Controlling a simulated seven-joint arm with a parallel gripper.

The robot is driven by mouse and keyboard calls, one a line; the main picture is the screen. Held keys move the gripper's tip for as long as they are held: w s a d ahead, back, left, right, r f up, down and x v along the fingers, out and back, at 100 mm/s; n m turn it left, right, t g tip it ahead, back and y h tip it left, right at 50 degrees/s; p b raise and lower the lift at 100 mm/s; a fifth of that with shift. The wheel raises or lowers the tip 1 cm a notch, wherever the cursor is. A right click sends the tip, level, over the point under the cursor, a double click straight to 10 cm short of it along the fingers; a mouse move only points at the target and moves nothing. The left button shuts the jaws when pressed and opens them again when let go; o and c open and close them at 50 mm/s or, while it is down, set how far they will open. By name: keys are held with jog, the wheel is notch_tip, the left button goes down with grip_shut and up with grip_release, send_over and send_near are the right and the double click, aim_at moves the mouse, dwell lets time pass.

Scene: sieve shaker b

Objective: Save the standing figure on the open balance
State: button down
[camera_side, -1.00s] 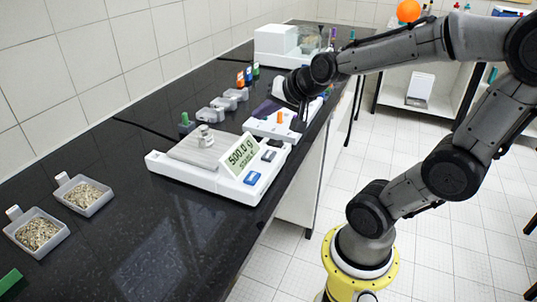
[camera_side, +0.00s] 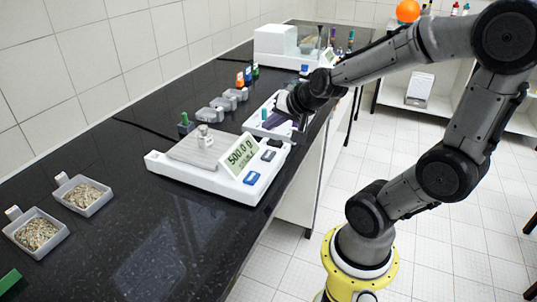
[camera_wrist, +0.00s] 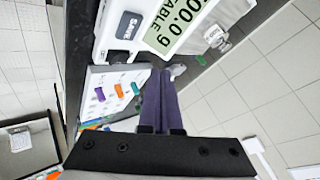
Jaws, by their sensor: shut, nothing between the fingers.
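The open balance (camera_side: 210,182) is a white unit with a flat metal pan (camera_side: 190,152) on the bench. A metal weight (camera_side: 204,137) stands on the pan. The display (camera_side: 240,154) reads 500.0 g, and the wrist view shows part of a word like STABLE below. The front panel has a blue key (camera_side: 252,178) and dark keys (camera_side: 268,156). In the wrist view a dark key (camera_wrist: 128,25) is marked SAVE. My gripper (camera_wrist: 163,72) has purple fingers, shut and empty, pointing toward the balance. In the side view it (camera_side: 272,121) is over the tray behind the balance, apart from the keys.
A white tray (camera_side: 250,124) with coloured pegs lies just beyond the balance. Small grey containers (camera_side: 222,105) and a green-capped bottle (camera_side: 186,122) stand at the wall side. Two sample boxes (camera_side: 38,236) are at the near left. A white enclosed instrument (camera_side: 275,45) stands farther back.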

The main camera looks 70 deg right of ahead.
aim_at(271, 157)
jog(key=shift+f, duration=3)
jog(key=shift+f, duration=0.15)
jog(key=shift+f, duration=0.3)
jog(key=shift+f, duration=0.5)
dwell(0.7)
jog(key=shift+r, duration=0.9)
jog(key=shift+r, duration=0.15)
jog(key=shift+r, duration=2.35)
